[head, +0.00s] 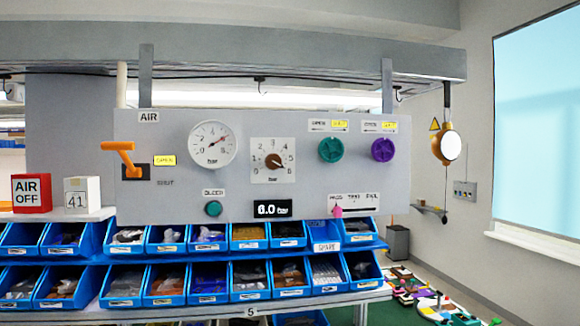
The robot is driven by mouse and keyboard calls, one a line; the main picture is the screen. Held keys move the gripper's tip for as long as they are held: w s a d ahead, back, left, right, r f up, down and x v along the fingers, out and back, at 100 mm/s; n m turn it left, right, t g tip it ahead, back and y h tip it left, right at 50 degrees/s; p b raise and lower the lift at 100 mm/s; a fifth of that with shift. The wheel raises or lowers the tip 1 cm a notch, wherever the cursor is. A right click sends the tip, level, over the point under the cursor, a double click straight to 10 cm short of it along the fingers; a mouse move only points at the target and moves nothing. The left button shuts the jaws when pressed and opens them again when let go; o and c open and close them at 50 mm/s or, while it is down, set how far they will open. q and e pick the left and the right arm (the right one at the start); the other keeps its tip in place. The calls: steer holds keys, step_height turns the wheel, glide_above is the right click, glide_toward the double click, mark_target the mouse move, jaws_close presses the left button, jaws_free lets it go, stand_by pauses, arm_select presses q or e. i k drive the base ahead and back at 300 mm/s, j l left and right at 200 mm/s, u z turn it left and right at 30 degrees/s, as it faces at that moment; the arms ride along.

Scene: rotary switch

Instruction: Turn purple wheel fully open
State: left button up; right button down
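A purple wheel (383,150) is mounted at the right end of a grey control panel (230,180). Neither of my grippers shows in the head view, and nothing touches the purple wheel.
The panel also carries an orange lever (122,152), a pressure gauge (212,144), a brown rotary knob (274,161), a green button (213,208), a "6.0" display (272,209) and a pink slider (338,211). Blue bins (205,285) stand below. The space before the panel looks clear.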

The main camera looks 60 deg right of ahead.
mark_target(383, 150)
steer(key=z, duration=2.65)
